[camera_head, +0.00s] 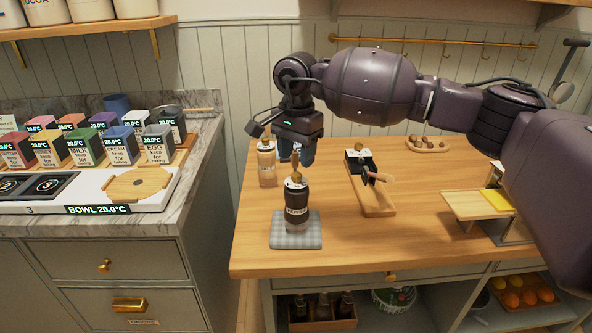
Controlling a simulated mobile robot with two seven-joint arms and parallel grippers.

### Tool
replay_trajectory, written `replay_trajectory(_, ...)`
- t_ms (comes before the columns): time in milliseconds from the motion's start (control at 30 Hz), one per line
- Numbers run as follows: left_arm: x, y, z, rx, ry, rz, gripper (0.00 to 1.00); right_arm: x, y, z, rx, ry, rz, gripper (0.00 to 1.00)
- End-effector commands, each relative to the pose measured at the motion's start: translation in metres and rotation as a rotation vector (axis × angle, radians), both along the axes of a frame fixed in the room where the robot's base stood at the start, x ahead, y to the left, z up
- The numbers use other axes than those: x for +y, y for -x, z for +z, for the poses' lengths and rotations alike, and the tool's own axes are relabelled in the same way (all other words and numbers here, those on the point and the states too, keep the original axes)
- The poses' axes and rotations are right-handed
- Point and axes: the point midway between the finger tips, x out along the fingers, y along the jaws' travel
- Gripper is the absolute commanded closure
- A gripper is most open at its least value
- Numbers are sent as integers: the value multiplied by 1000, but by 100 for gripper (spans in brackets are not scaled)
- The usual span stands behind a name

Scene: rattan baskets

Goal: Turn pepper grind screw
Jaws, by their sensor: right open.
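The pepper grinder (297,207) stands upright on a grey checked mat (284,238) near the front left of the wooden table. It is dark with a pale label, and a brass-coloured screw (296,170) is on its top. My right gripper (300,155) points down just behind and above the grinder's top; its fingers are partly hidden by the screw. It is open, and I see nothing held in it. A second, light wooden grinder (267,163) stands behind and to the left, close to the gripper. My left gripper is not in view.
A wooden board with a black box (361,161) lies right of the grinder. A small tray of nuts (427,145) is at the back. A wooden stand (476,205) is at the right. Left, a marble counter (205,150) holds several cartons. The table's front middle is clear.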

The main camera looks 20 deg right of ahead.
Motion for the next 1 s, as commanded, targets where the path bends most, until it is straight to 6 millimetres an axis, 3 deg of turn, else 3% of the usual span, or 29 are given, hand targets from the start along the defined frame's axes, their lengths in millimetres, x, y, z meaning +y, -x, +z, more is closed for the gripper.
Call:
replay_trajectory(100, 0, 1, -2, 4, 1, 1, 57, 0, 0, -21, 2, 0, 0, 50)
replay_trajectory(300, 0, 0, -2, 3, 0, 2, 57, 0, 0, -39, 1, -1, -1, 50)
replay_trajectory(700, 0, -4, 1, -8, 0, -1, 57, 0, 0, -43, -1, -1, -1, 50)
replay_trajectory(1000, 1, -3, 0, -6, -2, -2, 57, 0, 0, -43, -1, -1, -1, 96)
